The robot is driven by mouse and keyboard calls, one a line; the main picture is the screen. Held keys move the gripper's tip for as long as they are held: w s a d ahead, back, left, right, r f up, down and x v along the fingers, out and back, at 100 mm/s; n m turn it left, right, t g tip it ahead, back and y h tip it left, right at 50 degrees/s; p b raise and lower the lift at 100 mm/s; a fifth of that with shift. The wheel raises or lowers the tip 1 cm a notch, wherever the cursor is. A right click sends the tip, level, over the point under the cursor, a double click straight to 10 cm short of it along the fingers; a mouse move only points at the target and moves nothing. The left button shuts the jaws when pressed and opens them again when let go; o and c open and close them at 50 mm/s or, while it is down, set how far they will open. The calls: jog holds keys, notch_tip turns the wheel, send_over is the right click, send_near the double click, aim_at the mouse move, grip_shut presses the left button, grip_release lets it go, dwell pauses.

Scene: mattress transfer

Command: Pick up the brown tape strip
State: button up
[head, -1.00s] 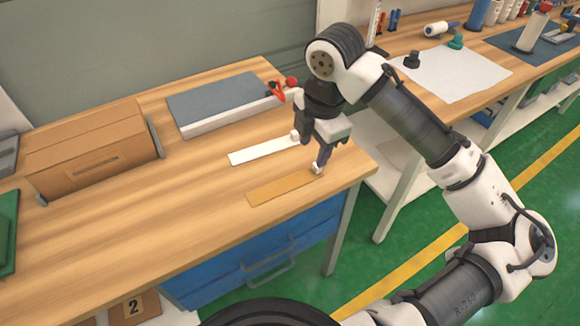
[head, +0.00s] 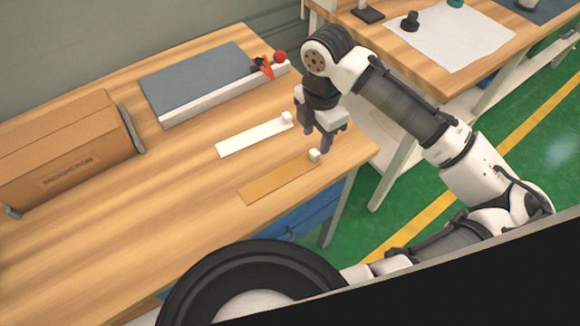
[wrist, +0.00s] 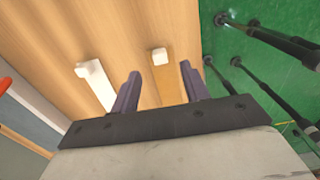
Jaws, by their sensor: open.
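The brown tape strip (head: 278,183) lies flat on the wooden table near its right front edge, with a small pale block (head: 314,155) at its right end. It also shows in the wrist view (wrist: 168,84), between the two fingers in that picture. A white strip (head: 252,138) with a similar block lies behind it, roughly parallel. My gripper (head: 318,145) is open and empty, with its fingers pointing down near the block end of the brown strip. In the wrist view the gripper (wrist: 163,90) has its fingers apart. Whether the fingertips touch the table is hard to tell.
A grey-topped board (head: 200,80) with a red-tipped clamp (head: 265,65) lies at the back. A brown cardboard box (head: 65,150) stands at left. A second table (head: 410,60) with a white sheet stands beyond a gap at right. The table's front left is clear.

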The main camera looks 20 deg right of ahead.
jog(key=shift+d+f+p, duration=0.1)
jog(key=shift+f+p, duration=0.65)
jog(key=shift+f, duration=2.2)
jog(key=shift+c, duration=0.4)
grip_shut()
